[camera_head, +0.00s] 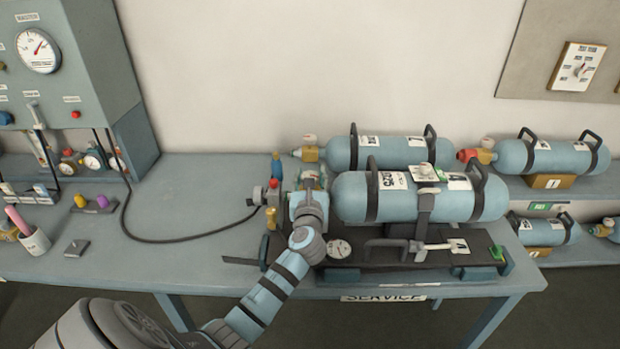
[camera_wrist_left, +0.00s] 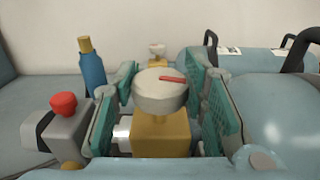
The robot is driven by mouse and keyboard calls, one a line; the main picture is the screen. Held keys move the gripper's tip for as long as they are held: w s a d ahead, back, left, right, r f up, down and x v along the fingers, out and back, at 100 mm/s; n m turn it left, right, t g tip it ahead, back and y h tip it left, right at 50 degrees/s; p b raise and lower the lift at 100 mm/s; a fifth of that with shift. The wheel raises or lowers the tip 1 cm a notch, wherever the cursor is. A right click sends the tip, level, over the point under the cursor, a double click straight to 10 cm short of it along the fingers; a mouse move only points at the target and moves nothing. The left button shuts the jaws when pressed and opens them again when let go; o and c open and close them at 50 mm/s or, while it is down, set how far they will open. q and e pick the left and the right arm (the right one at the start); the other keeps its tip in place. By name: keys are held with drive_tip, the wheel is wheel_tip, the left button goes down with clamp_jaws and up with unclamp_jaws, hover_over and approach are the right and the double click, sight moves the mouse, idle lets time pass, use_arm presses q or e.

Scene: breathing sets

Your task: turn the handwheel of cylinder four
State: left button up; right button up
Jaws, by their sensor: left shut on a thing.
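A large pale blue cylinder (camera_head: 450,205) lies in the black cradle on the bench; I cannot read a cylinder number on it. Its round cream handwheel (camera_wrist_left: 160,88) with a red mark sits on a brass valve block (camera_wrist_left: 160,135) in the left wrist view. My left gripper (camera_head: 309,188) is at the valve end of this cylinder. Its two green-padded fingers (camera_wrist_left: 162,105) are on either side of the handwheel, shut on it. The gripper hides most of the valve in the head view. My right gripper is not in view.
A second cylinder (camera_head: 400,152) lies behind. More cylinders (camera_head: 552,157) rest on the right-hand racks. A red-knobbed fitting (camera_wrist_left: 62,105) and a blue bottle-like part (camera_wrist_left: 92,70) stand left of the valve. A black hose (camera_head: 170,240) crosses the bench from the gauge panel (camera_head: 80,60).

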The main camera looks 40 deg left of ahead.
use_arm(q)
drive_tip(key=n+g+y+b, duration=0.1)
drive_tip(key=g+y, duration=0.1)
drive_tip(key=n+g+y+b, duration=0.1)
drive_tip(key=n+g+y, duration=0.1)
drive_tip(key=shift+f+n, duration=0.2)
drive_tip(key=shift+n, duration=0.1)
drive_tip(key=n+g+y+b, duration=0.2)
drive_tip(key=g, duration=0.2)
drive_tip(key=shift+n, duration=0.3)
drive_tip(key=shift+r+n+g+y+b, duration=0.15)
drive_tip(key=shift+n+g+y+b, duration=0.15)
drive_tip(key=shift+n+g+b, duration=0.35)
drive_tip(key=o, duration=1.2)
drive_tip(key=shift+s+a+g, duration=0.1)
drive_tip(key=shift+g, duration=0.15)
